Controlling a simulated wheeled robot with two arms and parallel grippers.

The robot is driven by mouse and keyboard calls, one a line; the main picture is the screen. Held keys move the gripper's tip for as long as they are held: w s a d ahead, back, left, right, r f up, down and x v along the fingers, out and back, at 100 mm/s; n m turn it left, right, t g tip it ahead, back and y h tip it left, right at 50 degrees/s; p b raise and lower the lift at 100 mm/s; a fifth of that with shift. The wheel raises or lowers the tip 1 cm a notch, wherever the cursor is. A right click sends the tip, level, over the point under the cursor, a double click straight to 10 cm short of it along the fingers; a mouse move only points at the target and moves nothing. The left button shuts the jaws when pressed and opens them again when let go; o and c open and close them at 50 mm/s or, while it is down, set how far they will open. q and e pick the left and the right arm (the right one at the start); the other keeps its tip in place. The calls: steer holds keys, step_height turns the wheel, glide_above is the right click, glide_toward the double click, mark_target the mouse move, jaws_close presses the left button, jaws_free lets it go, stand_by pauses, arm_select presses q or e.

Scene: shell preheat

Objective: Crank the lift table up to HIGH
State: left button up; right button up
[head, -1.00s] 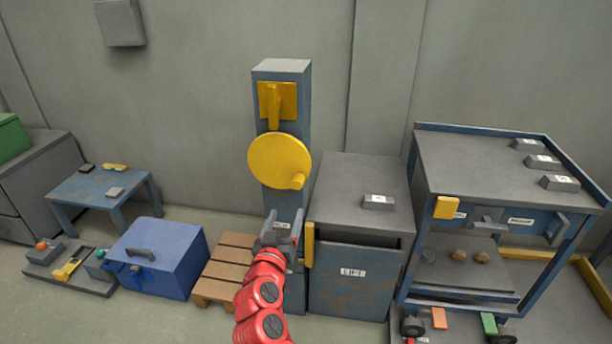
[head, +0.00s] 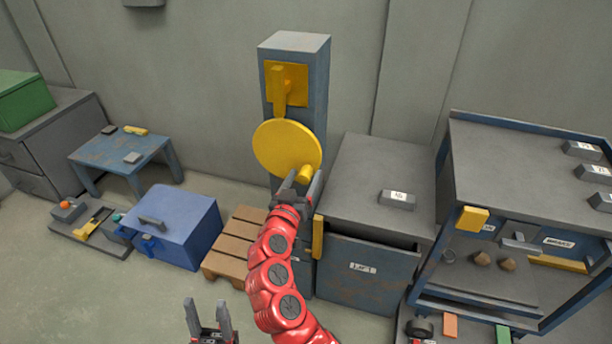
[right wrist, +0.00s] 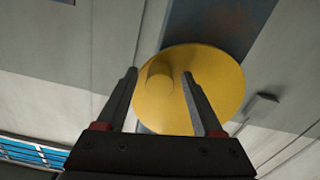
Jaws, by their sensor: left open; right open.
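A yellow crank disc (head: 283,148) with a round knob (head: 305,172) sits on the front of a blue-grey post (head: 320,95). The knob is at the disc's lower right. My right gripper (head: 302,184) is open just below the knob. In the right wrist view the knob (right wrist: 160,76) shows between the open fingertips, in front of the disc (right wrist: 222,80); I cannot tell whether it lies within their reach. My left gripper (head: 208,308) is open and empty at the bottom edge. A grey-topped cabinet (head: 365,180) right of the post has a label (head: 362,268) seeming to read LIFT.
A yellow lever (head: 277,90) is on the post above the disc. A yellow tab (head: 318,237) stands at the cabinet's left edge. A wooden pallet (head: 235,240) and blue box (head: 172,225) lie left. A blue-framed cart (head: 490,190) stands right. Floor is clear at lower left.

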jaws_close()
stand_by(1.3)
